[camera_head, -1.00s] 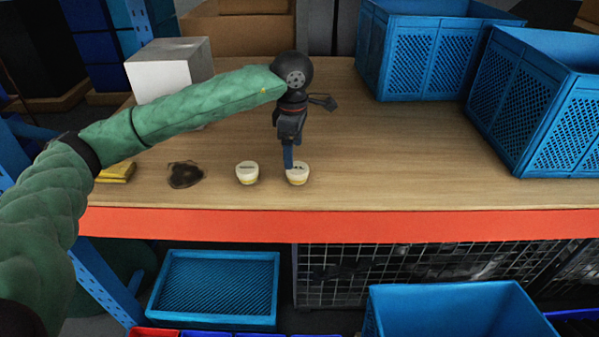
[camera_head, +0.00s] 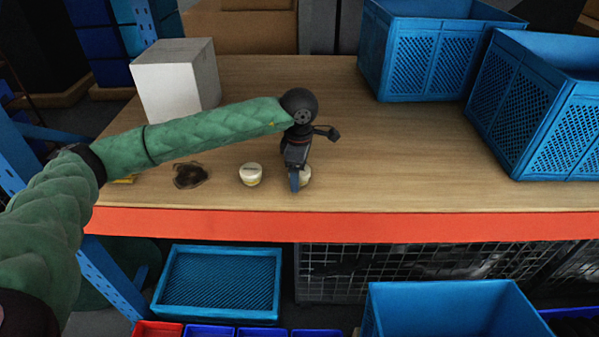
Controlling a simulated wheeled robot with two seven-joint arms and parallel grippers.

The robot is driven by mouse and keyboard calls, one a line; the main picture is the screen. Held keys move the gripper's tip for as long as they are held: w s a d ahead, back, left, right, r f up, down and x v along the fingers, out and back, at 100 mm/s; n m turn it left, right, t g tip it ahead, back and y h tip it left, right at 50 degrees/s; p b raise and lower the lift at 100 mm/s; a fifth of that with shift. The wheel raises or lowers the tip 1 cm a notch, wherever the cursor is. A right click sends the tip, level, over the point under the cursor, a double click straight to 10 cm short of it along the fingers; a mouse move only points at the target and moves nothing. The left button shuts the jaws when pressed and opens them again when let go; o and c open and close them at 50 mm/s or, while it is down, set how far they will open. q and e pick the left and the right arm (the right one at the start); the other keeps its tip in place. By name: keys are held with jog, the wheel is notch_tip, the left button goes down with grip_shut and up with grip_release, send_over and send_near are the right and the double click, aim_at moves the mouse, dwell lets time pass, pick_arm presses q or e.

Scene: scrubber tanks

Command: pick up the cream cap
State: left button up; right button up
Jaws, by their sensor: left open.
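Two small round cream caps are on the wooden workbench near its front edge. The left cream cap (camera_head: 250,174) is in full view. The right cream cap (camera_head: 306,178) is partly hidden behind my left gripper (camera_head: 296,184). My left gripper is open and points down at this right cap, with its fingers overlapping the cap's left side in the picture. I cannot tell whether they touch it. My right gripper is out of view.
A yellow item, mostly hidden by my arm, lies further left. A white box (camera_head: 178,85) stands behind my arm. Blue crates (camera_head: 412,60) stand at the right. The bench right of the gripper is clear.

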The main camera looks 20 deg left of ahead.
pick_arm(q)
jog(key=shift+f, duration=0.2)
jog(key=shift+c, duration=0.2)
jog(key=c, duration=1)
jog(key=shift+r, duration=0.1)
